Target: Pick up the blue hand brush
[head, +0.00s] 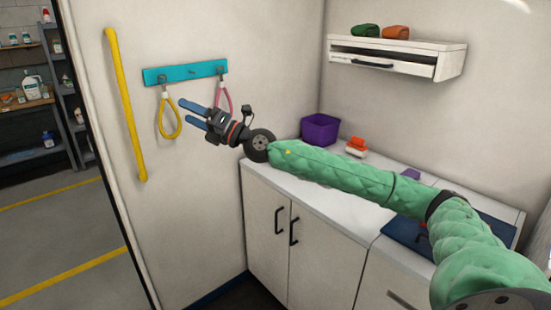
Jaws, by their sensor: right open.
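I cannot make out a blue hand brush in the head view. My right arm, in a green quilted sleeve, reaches in from the lower right and covers part of the counter. My right gripper (182,113) has two blue fingers, spread apart with nothing between them. It is in front of the left wall, near the yellow loop (170,122) and the pink loop (228,98) that hang from the teal hook rail (186,73). My left gripper is out of view.
On the white counter (285,178) are a purple bin (320,129), an orange object (356,146), a small purple item (411,174) and a dark blue mat (400,232). A wall shelf (395,52) holds green and orange rolls. A yellow grab bar (125,105) is at left.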

